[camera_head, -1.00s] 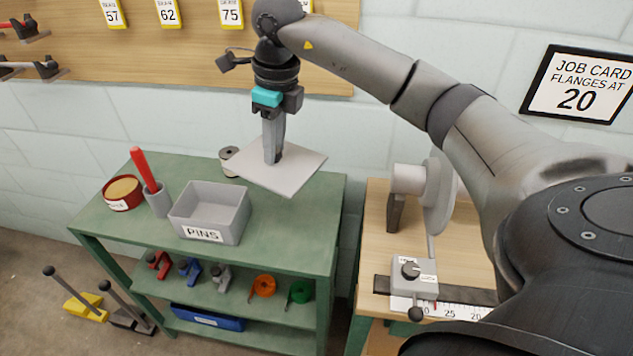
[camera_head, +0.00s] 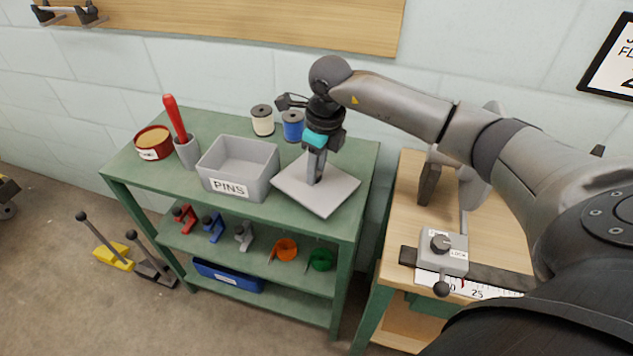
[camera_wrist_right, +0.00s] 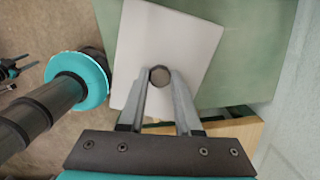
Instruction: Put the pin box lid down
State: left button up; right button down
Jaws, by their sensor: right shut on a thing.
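The pin box lid (camera_head: 333,193) is a flat light-grey plate with a small round knob. My right gripper (camera_head: 316,178) is shut on the knob, pointing down. The lid is at or just above the green bench top, right of the pin box; I cannot tell if it touches. In the right wrist view, the fingers (camera_wrist_right: 160,78) pinch the knob of the lid (camera_wrist_right: 185,35). The grey pin box (camera_head: 238,170), labelled PINS, stands open on the bench and looks empty. My left gripper is not in the head view.
The green bench (camera_head: 290,210) also bears a cream spool (camera_head: 262,121), a blue spool (camera_head: 293,126), a grey cup (camera_head: 188,152) with a red-handled tool and a round red tin (camera_head: 153,143). A wooden table (camera_head: 500,230) with a lock device (camera_head: 443,252) stands at right.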

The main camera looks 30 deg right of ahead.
aim_at(318, 174)
jog(key=shift+f+b, duration=0.35)
jog(key=shift+f, duration=1.55)
jog(key=shift+f, duration=0.1)
jog(key=c, duration=0.6)
grip_release()
